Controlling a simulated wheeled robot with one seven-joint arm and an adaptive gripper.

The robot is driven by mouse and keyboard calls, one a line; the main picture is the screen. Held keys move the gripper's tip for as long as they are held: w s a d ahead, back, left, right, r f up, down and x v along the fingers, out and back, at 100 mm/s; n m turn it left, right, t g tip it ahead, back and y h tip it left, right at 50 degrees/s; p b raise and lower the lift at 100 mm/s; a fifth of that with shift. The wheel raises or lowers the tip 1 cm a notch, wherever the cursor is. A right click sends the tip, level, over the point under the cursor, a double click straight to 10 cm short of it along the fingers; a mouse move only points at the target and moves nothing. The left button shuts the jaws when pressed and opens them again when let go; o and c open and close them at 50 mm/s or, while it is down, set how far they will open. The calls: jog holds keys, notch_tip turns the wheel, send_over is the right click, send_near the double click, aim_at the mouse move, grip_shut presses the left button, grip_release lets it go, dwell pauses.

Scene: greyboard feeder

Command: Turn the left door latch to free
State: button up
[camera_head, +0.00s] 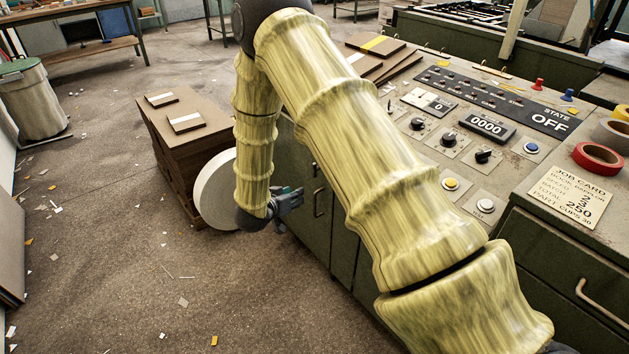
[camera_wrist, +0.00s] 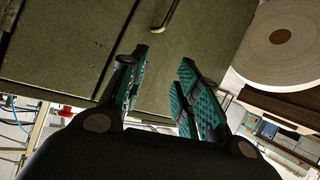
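The green cabinet front with its doors (camera_head: 342,222) stands below the control panel, partly hidden by my arm. A bent metal handle (camera_head: 319,202) is on the door near my gripper; a bent metal handle also shows at the top of the wrist view (camera_wrist: 166,16). I cannot clearly make out the left door latch in either view. My gripper (camera_head: 296,198) is beside the cabinet front, left of the handle. In the wrist view my gripper (camera_wrist: 163,62) has its teal-padded fingers apart, with nothing between them, facing the green door (camera_wrist: 75,40).
A large pale roll (camera_head: 215,190) and a stack of brown board (camera_head: 168,135) stand left of the cabinet, close to my gripper. The console top (camera_head: 500,160) carries knobs, buttons and tape rolls. The littered floor (camera_head: 110,250) at left is mostly open.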

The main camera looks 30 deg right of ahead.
jog(key=w+d+r+m+g+h+b, duration=0.3)
jog(key=w+r+m+g+b, duration=0.35)
jog(key=b, duration=0.45)
jog(key=shift+m+t, duration=0.45)
jog(key=shift+m, duration=0.3)
jog(key=b+x, duration=0.2)
jog(key=x, duration=0.8)
jog(key=shift+d+f, duration=0.25)
jog(key=shift+d, duration=0.05)
jog(key=shift+c, duration=0.5)
jog(key=shift+y, duration=0.3)
grip_shut()
